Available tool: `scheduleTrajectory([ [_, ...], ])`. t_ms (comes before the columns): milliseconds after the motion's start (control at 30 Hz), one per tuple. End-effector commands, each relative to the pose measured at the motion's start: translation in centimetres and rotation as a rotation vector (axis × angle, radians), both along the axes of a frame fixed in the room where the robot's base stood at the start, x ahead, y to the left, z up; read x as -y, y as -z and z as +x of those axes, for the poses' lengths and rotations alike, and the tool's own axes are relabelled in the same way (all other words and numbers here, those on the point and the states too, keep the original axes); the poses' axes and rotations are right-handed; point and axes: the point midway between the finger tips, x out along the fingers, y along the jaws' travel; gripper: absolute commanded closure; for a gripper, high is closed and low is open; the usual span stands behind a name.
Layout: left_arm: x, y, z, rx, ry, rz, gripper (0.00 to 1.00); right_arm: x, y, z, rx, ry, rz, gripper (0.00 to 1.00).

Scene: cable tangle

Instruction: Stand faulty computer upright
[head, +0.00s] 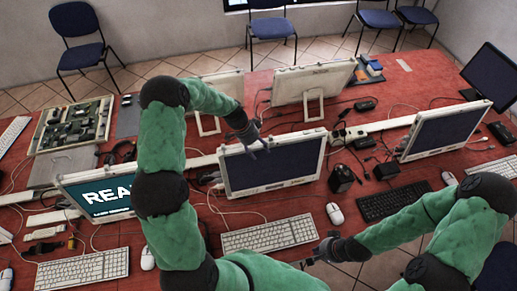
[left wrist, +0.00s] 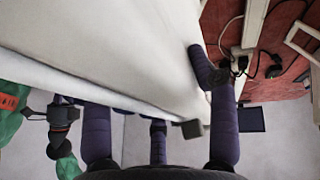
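A cream computer with a dark blank screen (head: 272,168) is at the middle of the table, its screen towards me. It looks roughly upright, leaning slightly back; its base is hard to see. I take it for the faulty one. My left gripper (head: 254,145) is at its top edge, with fingertips in front of the upper screen. In the left wrist view a large pale casing (left wrist: 120,45) fills the upper left, close to the dark fingers (left wrist: 158,140). Whether they grip it is unclear. My right gripper (head: 318,252) is low near the table's front edge, fingers apart and empty.
A lit computer (head: 98,196) stands left, partly behind my left arm. Another dark-screened one (head: 445,130) stands right. A back-facing one (head: 314,82) stands behind. A white keyboard (head: 268,235), mouse (head: 335,213), black keyboard (head: 393,201) and several cables lie around.

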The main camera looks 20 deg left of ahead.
Motion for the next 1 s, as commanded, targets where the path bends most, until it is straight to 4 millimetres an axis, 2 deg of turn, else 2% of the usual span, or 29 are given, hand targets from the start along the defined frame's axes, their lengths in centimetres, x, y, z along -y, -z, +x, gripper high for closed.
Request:
scheduleTrajectory([
  [33, 0.0, 0.0, 0.0, 0.0, 0.0, 0.0, 0.68, 0.0, 0.0, 0.0, 0.0, 0.0, 0.0, 1.0],
  [133, 0.0, 0.0, 0.0, 0.0, 0.0, 0.0, 0.96, 0.0, 0.0, 0.0, 0.0, 0.0, 0.0, 1.0],
  [167, 0.0, 0.0, 0.0, 0.0, 0.0, 0.0, 1.0, 0.0, 0.0, 0.0, 0.0, 0.0, 0.0, 1.0],
  [367, 0.5, 0.0, -0.7, -0.001, 0.002, -0.001, 1.0, 0.0, 0.7, 0.0, 0.0, 0.0, 0.0, 1.0],
  [700, 2.8, -0.3, -3.6, -0.014, 0.001, -0.008, 0.97, 0.0, 2.7, 0.0, 0.0, 0.0, 0.0, 1.0],
  [1000, 3.1, -0.2, -4.1, -0.021, -0.002, -0.01, 0.95, 0.0, 2.7, 0.0, 0.0, 0.0, 0.0, 1.0],
])
